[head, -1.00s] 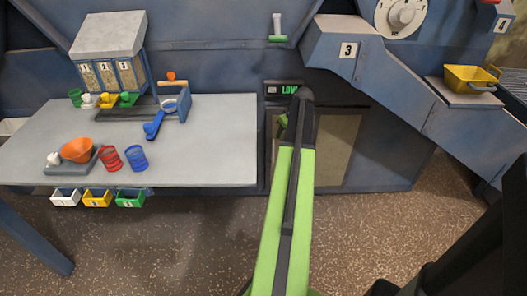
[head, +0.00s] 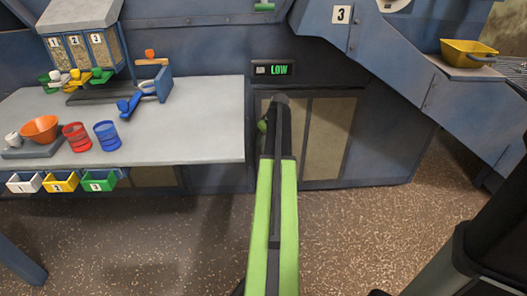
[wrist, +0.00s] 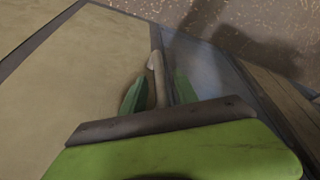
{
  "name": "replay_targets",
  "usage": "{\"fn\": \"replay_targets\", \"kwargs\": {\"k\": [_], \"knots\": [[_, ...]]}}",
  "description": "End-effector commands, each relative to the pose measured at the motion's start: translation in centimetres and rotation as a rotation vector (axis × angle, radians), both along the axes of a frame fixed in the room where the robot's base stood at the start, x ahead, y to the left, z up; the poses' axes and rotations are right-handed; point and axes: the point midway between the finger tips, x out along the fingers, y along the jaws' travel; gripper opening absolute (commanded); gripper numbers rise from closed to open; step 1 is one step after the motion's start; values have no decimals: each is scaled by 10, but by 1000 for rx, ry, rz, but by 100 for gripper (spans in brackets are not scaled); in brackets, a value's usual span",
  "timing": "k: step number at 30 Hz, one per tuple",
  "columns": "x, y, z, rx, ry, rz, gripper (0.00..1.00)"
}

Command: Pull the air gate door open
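A tan panel door with a dark frame, likely the air gate door, fills the left of the wrist view (wrist: 85,75). In the head view, tan panels (head: 324,140) show under the LOW display, partly hidden by my arm. A pale bar handle (wrist: 156,75) stands along the door's edge in the wrist view. My gripper (wrist: 160,92) has one green finger on each side of the handle, with small gaps visible. It looks open around the handle, not clamped. In the head view my arm hides most of the gripper. The door looks closed.
A grey table (head: 200,130) stands to the left with cups, an orange bowl (head: 40,129) and a blue scoop (head: 130,103). The LOW display (head: 272,69) is above the panels. A chute marked 3 (head: 341,14) slopes down to the right. The speckled floor in front is clear.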

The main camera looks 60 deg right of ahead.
Motion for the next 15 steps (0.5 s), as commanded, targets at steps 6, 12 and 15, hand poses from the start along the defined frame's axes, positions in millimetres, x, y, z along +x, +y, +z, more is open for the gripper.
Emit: {"fn": "replay_targets", "kwargs": {"k": [6,12,15], "knots": [[6,-2,-15,0,0,-1,36],[5,-2,-14,0,0,-1,31],[5,-2,-14,0,0,-1,18]]}}
